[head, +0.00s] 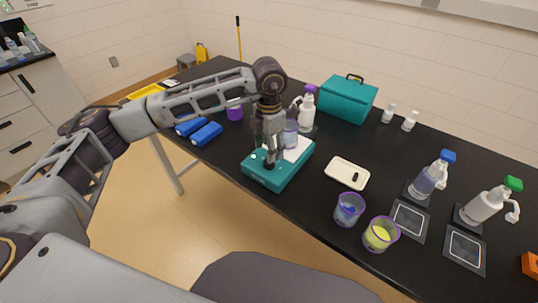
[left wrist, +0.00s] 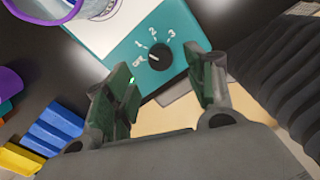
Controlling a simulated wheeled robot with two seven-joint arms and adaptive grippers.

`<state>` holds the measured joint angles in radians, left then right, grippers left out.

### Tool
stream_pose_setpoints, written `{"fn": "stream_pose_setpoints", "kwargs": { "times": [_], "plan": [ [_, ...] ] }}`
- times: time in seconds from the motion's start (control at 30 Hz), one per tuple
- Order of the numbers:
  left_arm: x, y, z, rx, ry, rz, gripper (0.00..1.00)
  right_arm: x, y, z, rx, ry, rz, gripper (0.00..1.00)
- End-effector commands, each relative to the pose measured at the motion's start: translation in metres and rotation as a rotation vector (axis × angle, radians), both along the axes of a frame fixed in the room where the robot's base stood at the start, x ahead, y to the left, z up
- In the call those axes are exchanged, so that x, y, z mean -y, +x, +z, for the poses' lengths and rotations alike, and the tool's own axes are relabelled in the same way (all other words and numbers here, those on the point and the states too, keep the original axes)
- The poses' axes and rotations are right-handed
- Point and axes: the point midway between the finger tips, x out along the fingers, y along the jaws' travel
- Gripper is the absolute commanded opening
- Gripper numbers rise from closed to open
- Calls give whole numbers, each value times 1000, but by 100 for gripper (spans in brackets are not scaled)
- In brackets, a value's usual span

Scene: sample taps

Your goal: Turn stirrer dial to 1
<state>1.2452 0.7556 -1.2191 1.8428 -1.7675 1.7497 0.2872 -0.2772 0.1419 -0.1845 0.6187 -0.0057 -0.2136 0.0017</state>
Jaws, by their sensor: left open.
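The teal stirrer (head: 286,176) stands on the black bench in the head view, with a white top plate. Its black dial (left wrist: 160,57) is on the front panel in the left wrist view, with printed marks 1, 2 and 3 around it. A pale line on the dial appears to point left, towards the lowest left mark, which is hard to read. My left gripper (left wrist: 166,88) is open, one finger on each side of the dial; contact cannot be told. In the head view my left gripper (head: 268,150) is over the stirrer's front and largely hides the dial.
A clear beaker (head: 290,134) is on the stirrer plate. Blue blocks (head: 206,134) lie to the left, a white tray (head: 347,173) to the right. Two purple-rimmed cups (head: 349,209) (head: 381,234) stand near the front edge. A teal box (head: 347,101) is behind.

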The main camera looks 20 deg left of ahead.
Motion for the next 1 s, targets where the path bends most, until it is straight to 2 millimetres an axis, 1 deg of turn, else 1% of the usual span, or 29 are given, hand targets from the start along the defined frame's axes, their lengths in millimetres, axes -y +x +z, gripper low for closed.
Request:
{"fn": "stream_pose_setpoints", "kwargs": {
  "times": [0.03, 0.2, 0.3, 0.43, 0.6, 1.0],
  "plan": [
    [0, 0, 8, 2, -1, -1, 55, 0, 0, 0, 1, 0, 0, 40],
    [0, 0, 33, 2, -1, -1, 55, 0, 1, 0, 1, 0, 0, 40],
    [0, 1, 45, 2, -1, -1, 55, 0, 1, 0, 1, 0, 0, 40],
    [0, 0, 56, 0, 0, 0, 55, 0, 1, 0, 1, 0, 0, 40],
    [0, 0, 62, 0, 0, 0, 55, 0, 1, 0, 1, 0, 0, 40],
    [0, 0, 62, 0, 0, 0, 55, -1, 0, 0, 1, 0, 0, 40]
  ]
}}
